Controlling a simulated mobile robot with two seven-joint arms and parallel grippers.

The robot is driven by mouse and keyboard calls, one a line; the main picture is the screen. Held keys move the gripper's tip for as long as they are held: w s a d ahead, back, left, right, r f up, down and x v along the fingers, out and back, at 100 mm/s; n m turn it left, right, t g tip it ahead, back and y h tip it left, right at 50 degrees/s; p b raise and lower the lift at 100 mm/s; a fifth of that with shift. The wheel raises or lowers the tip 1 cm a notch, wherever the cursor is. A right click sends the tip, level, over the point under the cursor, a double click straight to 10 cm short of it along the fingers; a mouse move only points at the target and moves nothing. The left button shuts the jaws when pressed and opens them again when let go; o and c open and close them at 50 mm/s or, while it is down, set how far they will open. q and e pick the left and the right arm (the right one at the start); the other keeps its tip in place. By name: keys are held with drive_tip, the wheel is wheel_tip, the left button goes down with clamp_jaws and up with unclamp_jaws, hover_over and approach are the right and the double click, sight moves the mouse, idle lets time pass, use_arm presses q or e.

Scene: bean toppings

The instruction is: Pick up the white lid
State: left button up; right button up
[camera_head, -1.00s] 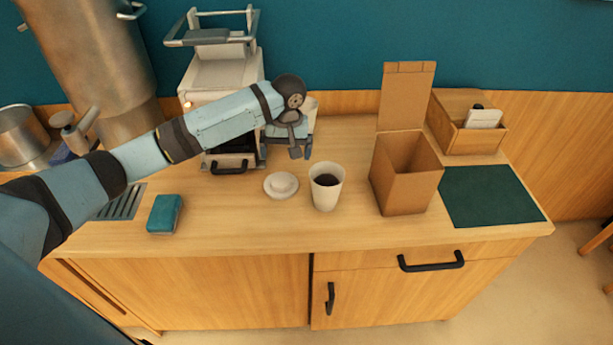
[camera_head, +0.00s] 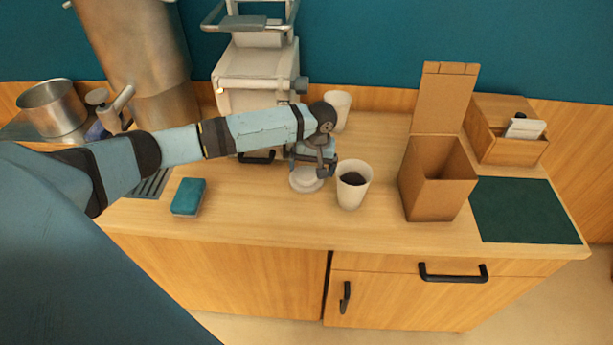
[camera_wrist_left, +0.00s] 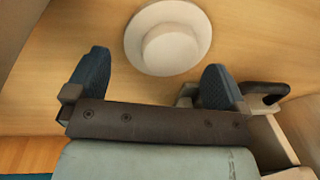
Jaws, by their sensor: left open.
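The white lid (camera_head: 306,181) lies flat on the wooden counter, left of a white cup with dark contents (camera_head: 352,186). In the left wrist view the lid (camera_wrist_left: 168,38) is a round disc with a raised middle, seen just beyond and between the fingertips. My left gripper (camera_head: 325,172) is above the lid and partly covers its right side. In the wrist view its two dark blue fingers (camera_wrist_left: 155,75) are wide apart with nothing between them. My right gripper is not in view.
A second white cup (camera_head: 338,109) stands behind my left gripper. An open cardboard box (camera_head: 437,187) is right of the filled cup. A teal sponge-like block (camera_head: 188,197) lies to the left. A beige machine (camera_head: 257,78) stands behind. A dark green mat (camera_head: 525,212) lies at right.

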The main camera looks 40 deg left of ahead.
use_arm(q)
drive_tip(key=f, duration=0.2)
drive_tip(key=shift+a+f, duration=0.2)
drive_tip(key=shift+f, duration=0.15)
drive_tip(key=c, duration=0.8)
drive_tip(key=shift+s+r, duration=0.1)
drive_tip(key=shift+r, duration=0.05)
